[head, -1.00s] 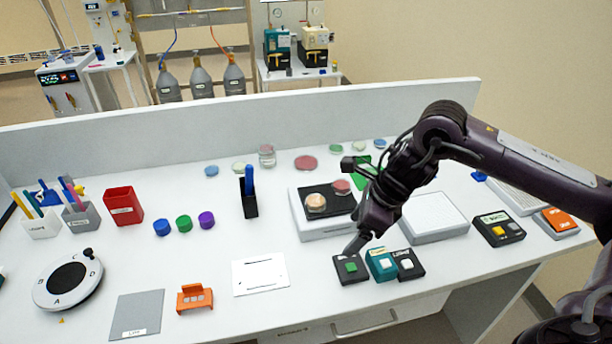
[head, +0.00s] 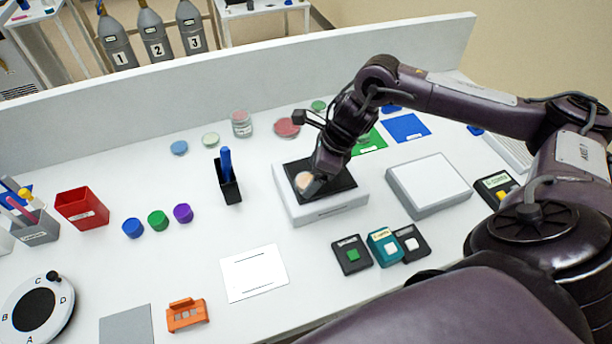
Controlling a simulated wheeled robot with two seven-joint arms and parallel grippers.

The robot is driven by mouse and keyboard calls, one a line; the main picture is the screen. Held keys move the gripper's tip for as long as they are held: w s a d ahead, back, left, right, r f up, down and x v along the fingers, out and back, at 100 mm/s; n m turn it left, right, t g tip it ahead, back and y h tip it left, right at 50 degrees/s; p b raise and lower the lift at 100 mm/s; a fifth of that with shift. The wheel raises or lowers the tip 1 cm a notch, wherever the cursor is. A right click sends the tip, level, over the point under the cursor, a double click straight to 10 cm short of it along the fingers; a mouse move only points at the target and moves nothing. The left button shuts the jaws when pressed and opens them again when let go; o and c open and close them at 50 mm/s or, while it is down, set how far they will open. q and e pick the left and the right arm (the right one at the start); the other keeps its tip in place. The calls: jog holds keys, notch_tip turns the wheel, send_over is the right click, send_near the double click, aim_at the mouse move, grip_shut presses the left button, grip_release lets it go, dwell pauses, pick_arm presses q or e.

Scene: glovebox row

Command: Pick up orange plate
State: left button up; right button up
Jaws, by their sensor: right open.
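The orange plate (head: 302,180), a small round dish, lies on the black top of a low white box (head: 330,207). My right gripper (head: 317,180) is over the black top, with its fingers down at the right side of the orange plate and covering part of it. The jaws are open; whether a finger touches the plate I cannot tell. My left gripper is not in view.
A black holder (head: 229,188) with a blue pen stands left of the box. Button boxes (head: 352,256) stand in front. A second white box (head: 430,183) is to the right.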

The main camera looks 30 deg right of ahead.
jog(key=shift+w+a+f, duration=0.2)
jog(key=shift+f, duration=0.35)
jog(key=shift+w+f, duration=0.2)
jog(key=shift+f, duration=0.25)
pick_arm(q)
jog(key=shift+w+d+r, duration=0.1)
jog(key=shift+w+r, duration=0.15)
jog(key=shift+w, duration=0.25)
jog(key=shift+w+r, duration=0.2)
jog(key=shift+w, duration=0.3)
pick_arm(e)
jog(key=shift+s, duration=0.1)
jog(key=c, duration=0.5)
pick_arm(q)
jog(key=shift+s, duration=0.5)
pick_arm(e)
jog(key=c, duration=0.6)
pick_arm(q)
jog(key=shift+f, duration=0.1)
pick_arm(e)
jog(key=shift+o, duration=0.2)
jog(key=shift+r, duration=0.15)
